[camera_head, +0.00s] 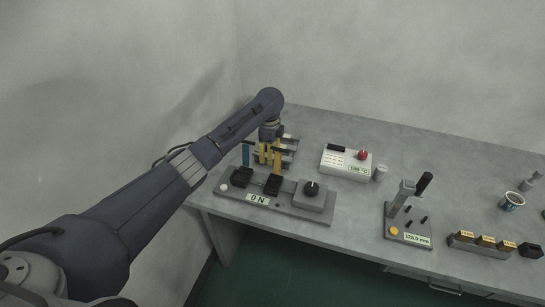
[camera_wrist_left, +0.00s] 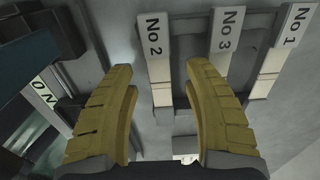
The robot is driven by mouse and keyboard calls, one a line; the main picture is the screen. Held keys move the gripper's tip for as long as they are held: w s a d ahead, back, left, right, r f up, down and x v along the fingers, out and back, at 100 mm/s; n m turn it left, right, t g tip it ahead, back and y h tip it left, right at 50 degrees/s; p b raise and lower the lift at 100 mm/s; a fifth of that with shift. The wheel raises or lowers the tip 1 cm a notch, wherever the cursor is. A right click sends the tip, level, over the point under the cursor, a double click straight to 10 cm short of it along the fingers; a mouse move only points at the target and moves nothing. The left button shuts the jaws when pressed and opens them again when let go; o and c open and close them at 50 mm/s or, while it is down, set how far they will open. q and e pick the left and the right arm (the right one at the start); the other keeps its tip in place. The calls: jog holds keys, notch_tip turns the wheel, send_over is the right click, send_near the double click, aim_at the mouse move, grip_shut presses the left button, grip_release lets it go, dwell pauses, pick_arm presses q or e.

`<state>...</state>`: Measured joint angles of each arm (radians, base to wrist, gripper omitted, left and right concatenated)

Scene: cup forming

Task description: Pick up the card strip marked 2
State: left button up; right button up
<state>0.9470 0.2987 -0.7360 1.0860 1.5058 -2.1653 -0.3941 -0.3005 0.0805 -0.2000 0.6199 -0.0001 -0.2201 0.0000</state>
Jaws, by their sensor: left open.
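The card strip marked No 2 (camera_wrist_left: 154,60) hangs from a rack in the left wrist view, with its label end toward the top. My left gripper (camera_wrist_left: 158,67) is open, and its two yellow fingers stand on either side of the No 2 strip in the picture. Whether they touch it I cannot tell. In the head view my left gripper (camera_head: 270,152) is over the rack at the left of the table, and the strips there are too small to read. My right gripper is not in view.
Strips marked No 3 (camera_wrist_left: 225,40) and No 1 (camera_wrist_left: 280,50) hang to the right of No 2. A control panel with an ON label (camera_head: 258,198) stands in front of the rack.

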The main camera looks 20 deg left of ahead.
pick_arm(q)
jog(key=c, duration=1.1)
jog(key=shift+o, duration=0.2)
jog(key=shift+r, duration=0.1)
